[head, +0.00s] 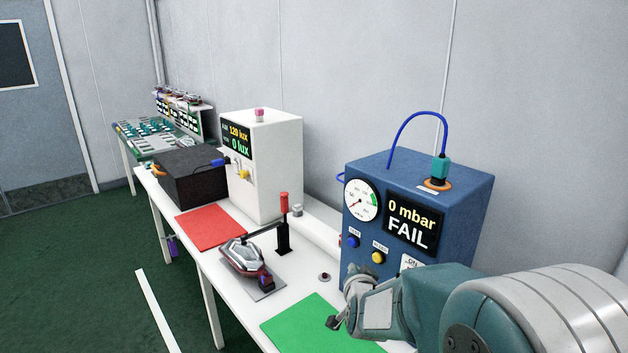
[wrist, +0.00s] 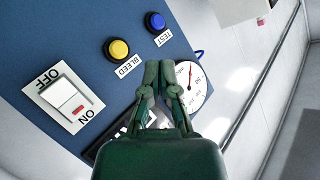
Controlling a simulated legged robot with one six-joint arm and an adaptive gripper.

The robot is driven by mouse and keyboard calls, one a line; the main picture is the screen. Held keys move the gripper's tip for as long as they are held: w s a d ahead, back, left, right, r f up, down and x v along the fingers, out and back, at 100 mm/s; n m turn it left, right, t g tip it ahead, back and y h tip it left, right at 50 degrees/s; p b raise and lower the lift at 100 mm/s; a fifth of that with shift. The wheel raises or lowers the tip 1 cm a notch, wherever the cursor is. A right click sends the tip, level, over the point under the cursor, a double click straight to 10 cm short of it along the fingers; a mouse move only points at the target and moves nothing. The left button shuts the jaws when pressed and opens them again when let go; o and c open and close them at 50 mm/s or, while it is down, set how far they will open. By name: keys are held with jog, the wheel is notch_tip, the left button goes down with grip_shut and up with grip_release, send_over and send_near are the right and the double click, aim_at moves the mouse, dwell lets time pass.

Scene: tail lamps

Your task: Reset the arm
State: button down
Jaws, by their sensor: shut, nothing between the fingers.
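My gripper (head: 356,286) is in front of the lower part of the blue leak tester (head: 466,205) in the head view, its arm reaching in from the right. In the wrist view my gripper (wrist: 162,66) has its fingers together with nothing between them, close to the white gauge (wrist: 192,88). The tester's display reads 0 mbar FAIL. A tail lamp (head: 243,256) lies on a plate on the white table, beside a clamp with a red handle (head: 284,204).
The wrist view shows the yellow BLEED button (wrist: 119,49), blue TEST button (wrist: 155,22) and ON/OFF switch (wrist: 64,99). A green mat (head: 300,325), red mat (head: 210,228), white light tester (head: 275,165) and black box (head: 190,178) occupy the table. A rack of lamps (head: 182,103) stands behind.

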jog(key=s+r+n+g, duration=0.2)
jog(key=s+g, duration=0.1)
jog(key=s, duration=0.7)
jog(key=s+d+r+n+g, duration=0.1)
jog(key=s+r+n+g, duration=0.1)
jog(key=s, duration=0.9)
jog(key=s+d+r+n+g+y, duration=0.1)
jog(key=s+r+n+g, duration=0.1)
jog(key=s, duration=0.8)
jog(key=shift+s+n+g, duration=0.3)
jog(key=shift+n+g, duration=0.3)
jog(key=shift+g, duration=0.3)
